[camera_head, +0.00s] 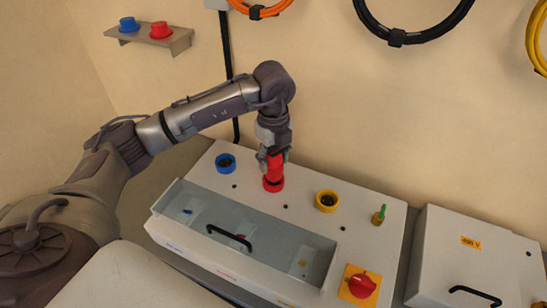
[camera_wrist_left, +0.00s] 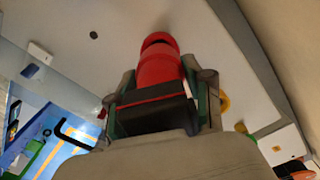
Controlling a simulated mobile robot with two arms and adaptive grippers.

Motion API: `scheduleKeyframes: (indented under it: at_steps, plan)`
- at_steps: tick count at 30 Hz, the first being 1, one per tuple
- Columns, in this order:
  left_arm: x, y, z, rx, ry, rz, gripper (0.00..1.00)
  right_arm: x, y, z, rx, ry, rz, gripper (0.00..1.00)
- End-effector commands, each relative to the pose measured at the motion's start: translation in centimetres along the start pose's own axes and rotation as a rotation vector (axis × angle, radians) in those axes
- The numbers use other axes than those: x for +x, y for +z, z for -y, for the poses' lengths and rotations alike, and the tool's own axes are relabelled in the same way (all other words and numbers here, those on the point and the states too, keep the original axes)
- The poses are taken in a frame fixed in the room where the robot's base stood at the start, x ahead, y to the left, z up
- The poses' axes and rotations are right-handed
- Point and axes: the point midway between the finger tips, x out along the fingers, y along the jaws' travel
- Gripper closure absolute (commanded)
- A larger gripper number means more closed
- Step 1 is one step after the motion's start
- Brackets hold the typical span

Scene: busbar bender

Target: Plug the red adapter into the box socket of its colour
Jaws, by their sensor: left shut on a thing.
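My left gripper (camera_head: 271,153) is shut on the red adapter (camera_head: 275,166) and points down over the top of the white box (camera_head: 300,192). The adapter stands roughly upright at the red box socket (camera_head: 273,184), between the blue socket (camera_head: 225,162) and the yellow socket (camera_head: 327,201). Its lower end meets or overlaps the red socket; I cannot tell how deep it sits. In the left wrist view the adapter (camera_wrist_left: 158,68) sticks out between the fingers of the left gripper (camera_wrist_left: 160,95). My right gripper is not in view.
The box has a clear recessed cover with a black handle (camera_head: 230,237), a red rotary switch (camera_head: 361,285) and a green-topped brass post (camera_head: 379,214). A grey cabinet (camera_head: 465,258) stands to the right. A wall shelf (camera_head: 170,43) holds blue and red pieces. Cable coils hang above.

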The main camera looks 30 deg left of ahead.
Motion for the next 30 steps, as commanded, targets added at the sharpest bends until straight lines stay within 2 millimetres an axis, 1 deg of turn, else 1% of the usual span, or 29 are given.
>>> scheduleKeyframes:
  at_steps: [5, 30]
  plan:
    - [0.2, 0.0, 0.0, 0.0, -0.001, 0.0, 0.91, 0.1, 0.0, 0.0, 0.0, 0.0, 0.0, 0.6]
    - [2.3, 0.0, 0.0, 0.0, -0.001, 0.0, 0.91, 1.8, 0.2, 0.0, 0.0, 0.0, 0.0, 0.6]
